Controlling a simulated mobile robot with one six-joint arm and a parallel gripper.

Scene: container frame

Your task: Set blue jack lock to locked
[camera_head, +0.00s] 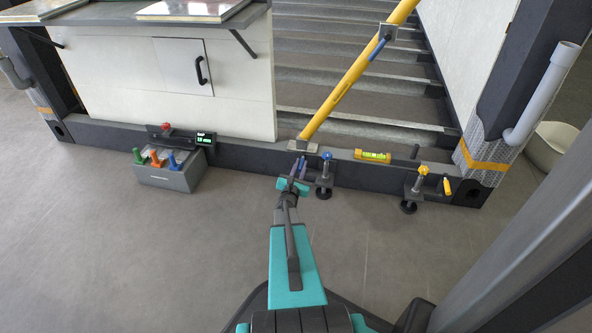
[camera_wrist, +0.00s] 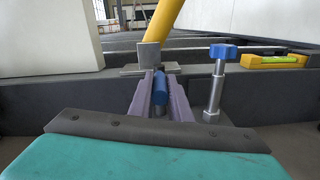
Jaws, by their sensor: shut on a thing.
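The blue jack (camera_head: 325,156) stands at the dark lower beam, its blue knob on top of a metal screw. In the wrist view its knob (camera_wrist: 223,52) and screw are just right of my fingers. The blue lock handle (camera_wrist: 160,88), a short blue grip, sits left of the screw. My gripper (camera_wrist: 160,98) is shut on this handle, with one purple finger on each side. In the head view my gripper (camera_head: 298,170) reaches the beam just left of the blue jack. The fingers partly hide the handle, and its exact angle is hard to tell.
A yellow jack (camera_head: 422,171) with a yellow lock handle (camera_head: 447,187) stands to the right. A yellow spirit level (camera_head: 373,156) lies on the beam. A yellow brace (camera_head: 350,80) rises behind my gripper. A grey control box (camera_head: 168,170) stands left. The floor in front is clear.

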